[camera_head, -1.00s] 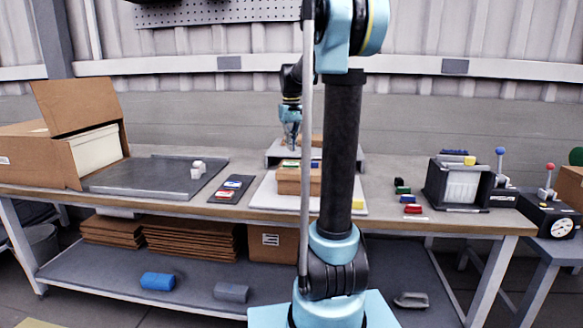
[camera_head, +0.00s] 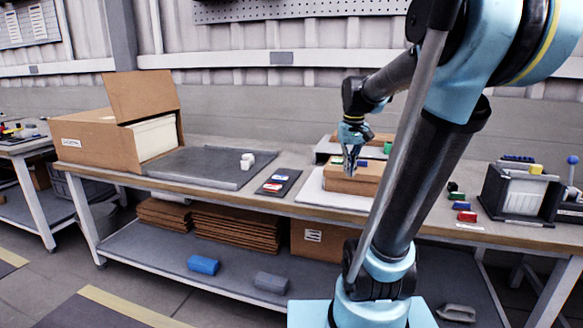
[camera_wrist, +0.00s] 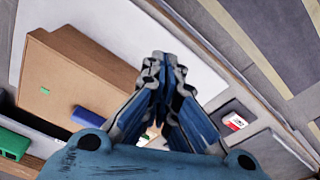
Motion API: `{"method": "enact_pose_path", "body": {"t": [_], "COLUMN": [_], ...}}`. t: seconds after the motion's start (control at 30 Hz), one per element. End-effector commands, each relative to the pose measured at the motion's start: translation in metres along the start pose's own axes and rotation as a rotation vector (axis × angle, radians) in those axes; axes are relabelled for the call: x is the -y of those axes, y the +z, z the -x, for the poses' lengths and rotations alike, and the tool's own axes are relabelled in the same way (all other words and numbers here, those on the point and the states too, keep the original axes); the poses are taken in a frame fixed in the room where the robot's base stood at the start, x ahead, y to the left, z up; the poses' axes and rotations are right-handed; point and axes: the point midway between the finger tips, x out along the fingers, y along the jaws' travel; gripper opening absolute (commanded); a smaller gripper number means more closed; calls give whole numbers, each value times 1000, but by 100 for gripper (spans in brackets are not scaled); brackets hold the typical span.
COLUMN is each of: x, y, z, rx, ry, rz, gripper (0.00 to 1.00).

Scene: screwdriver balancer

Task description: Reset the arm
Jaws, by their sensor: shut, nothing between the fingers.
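My gripper (camera_head: 351,166) is shut and empty. In the head view it points down over the workbench, at the left end of a small cardboard box (camera_head: 356,182) on a white board (camera_head: 312,192). The wrist view shows the closed fingers (camera_wrist: 165,70) with the cardboard box (camera_wrist: 75,78) to their left and the white board (camera_wrist: 185,40) behind them. Whether the fingertips touch the box cannot be told. My arm crosses the right half of the head view, bent at the elbow, and hides part of the bench.
A grey tray (camera_head: 205,172) with white pieces and an open carton (camera_head: 100,142) stand left. A dark pad (camera_head: 277,183) with small blocks lies beside the board. Small coloured blocks (camera_head: 461,206) and a black bin (camera_head: 522,192) stand right. Cardboard stacks (camera_head: 235,228) lie below.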

Motion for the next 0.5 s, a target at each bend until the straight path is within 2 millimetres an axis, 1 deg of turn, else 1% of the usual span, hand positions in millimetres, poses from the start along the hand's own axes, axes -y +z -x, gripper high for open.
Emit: {"method": "enact_pose_path", "body": {"t": [0.03,0.1,0.27,0.5], "x": [2,4,10,18], "y": [16,35,77,136], "z": [-6,-15,-38,-82], "rx": [-7,-16,-39,-73], "ry": [1,2,5,7], "rz": [-7,-17,-38,-71], "gripper": [0,0,0,0]}}
